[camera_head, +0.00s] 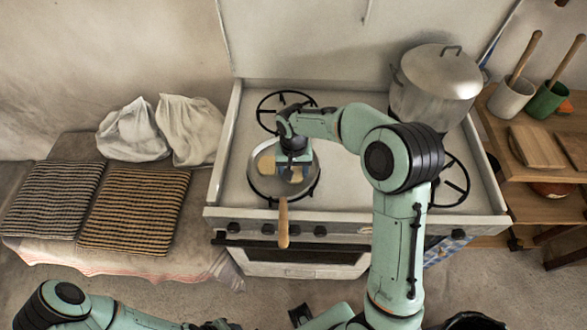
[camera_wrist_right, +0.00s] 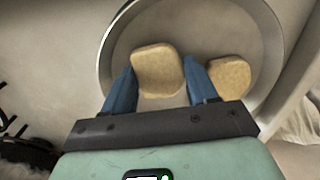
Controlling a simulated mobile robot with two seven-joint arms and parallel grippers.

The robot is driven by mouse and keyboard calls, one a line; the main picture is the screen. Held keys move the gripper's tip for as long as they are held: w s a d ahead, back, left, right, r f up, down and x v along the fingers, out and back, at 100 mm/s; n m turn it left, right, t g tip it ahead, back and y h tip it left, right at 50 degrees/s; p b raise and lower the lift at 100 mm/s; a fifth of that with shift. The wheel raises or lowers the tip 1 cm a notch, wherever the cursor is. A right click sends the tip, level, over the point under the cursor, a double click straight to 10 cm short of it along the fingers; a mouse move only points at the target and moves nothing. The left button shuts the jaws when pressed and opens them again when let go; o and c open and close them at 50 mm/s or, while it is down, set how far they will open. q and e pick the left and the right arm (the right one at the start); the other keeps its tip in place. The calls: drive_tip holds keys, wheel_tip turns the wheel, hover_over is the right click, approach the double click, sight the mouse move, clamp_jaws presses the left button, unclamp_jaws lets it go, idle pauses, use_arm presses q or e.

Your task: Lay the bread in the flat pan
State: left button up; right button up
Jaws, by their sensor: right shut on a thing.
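The flat pan (camera_head: 257,187) sits on the front left burner with its wooden handle (camera_head: 283,222) pointing to the front. A slice of bread (camera_head: 266,162) lies in the pan; it also shows at the right in the wrist view (camera_wrist_right: 231,77). My right gripper (camera_head: 294,170) points down over the pan, shut on a second bread slice (camera_wrist_right: 157,68) between its blue fingers. This slice is within the pan's outline; I cannot tell whether it touches the pan floor. My left arm is at the bottom left, with its gripper (camera_head: 222,325) partly cut off by the frame edge.
A large lidded pot (camera_head: 435,85) stands on the back right of the stove. A shelf at the right holds utensil crocks (camera_head: 510,98) and wooden boards (camera_head: 537,147). A bench with striped cushions (camera_head: 135,208) and white sacks (camera_head: 190,128) is at the left.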

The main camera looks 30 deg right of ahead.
drive_tip(key=shift+f, duration=0.2)
drive_tip(key=o, duration=1)
use_arm(q)
drive_tip(key=shift+f, duration=0.15)
use_arm(e)
drive_tip(key=shift+r, duration=0.15)
drive_tip(key=shift+r, duration=0.3)
use_arm(q)
drive_tip(key=shift+w+r+p, duration=0.5)
drive_tip(key=shift+r+p, duration=0.1)
drive_tip(key=shift+r, duration=0.25)
use_arm(e)
wheel_tip(320, 180, up, 12)
drive_tip(key=shift+f, duration=0.2)
